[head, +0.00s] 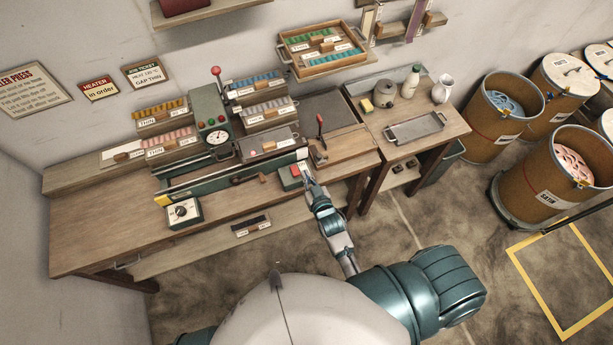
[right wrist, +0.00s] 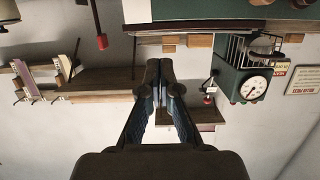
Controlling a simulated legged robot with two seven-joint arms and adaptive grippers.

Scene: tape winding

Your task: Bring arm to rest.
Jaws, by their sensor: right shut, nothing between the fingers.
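My right gripper (head: 306,177) reaches up from my body to the front edge of the workbench. Its tip is close beside a green box with a red button (head: 294,172); I cannot tell whether they touch. In the right wrist view the fingers (right wrist: 160,72) are together with nothing between them. My left gripper is in neither view.
The workbench (head: 105,225) carries a green press with a gauge (head: 218,138), a dial box (head: 182,212) and trays of coloured strips. A side table (head: 440,130) holds bottles and a tray (head: 414,128).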

